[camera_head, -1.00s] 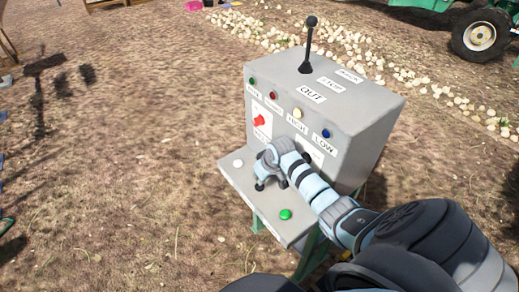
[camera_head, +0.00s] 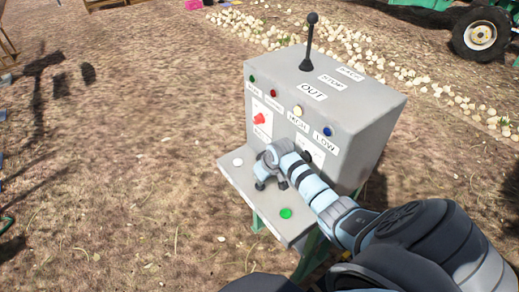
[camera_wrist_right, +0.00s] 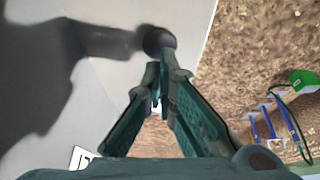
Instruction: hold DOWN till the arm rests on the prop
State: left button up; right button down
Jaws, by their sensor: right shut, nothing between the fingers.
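A grey control box (camera_head: 365,125) stands on green legs, with a low front ledge (camera_head: 240,185). A tall black lever (camera_head: 309,45) rises from its top, and labels such as OUT, HIGH and LOW are readable. No DOWN label can be read. My right gripper (camera_head: 270,185) is over the ledge, between a white button (camera_head: 238,162) and a green button (camera_head: 286,213). In the right wrist view its fingers (camera_wrist_right: 162,80) meet at the tips, shut and empty, close to a dark round knob (camera_wrist_right: 159,40). I cannot tell whether they touch. My left gripper, the arm and the prop are not seen.
A red switch (camera_head: 260,119) and several coloured buttons sit on the box's front panel.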

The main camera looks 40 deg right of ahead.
jog(key=shift+f, duration=0.15)
dwell(0.4)
jog(key=shift+f+b, duration=0.7)
jog(key=shift+f, duration=0.15)
dwell(1.1)
notch_tip(320, 180, up, 4)
jog(key=p, duration=0.5)
jog(key=shift+r, duration=0.25)
notch_tip(320, 180, up, 2)
jog(key=shift+r, duration=0.4)
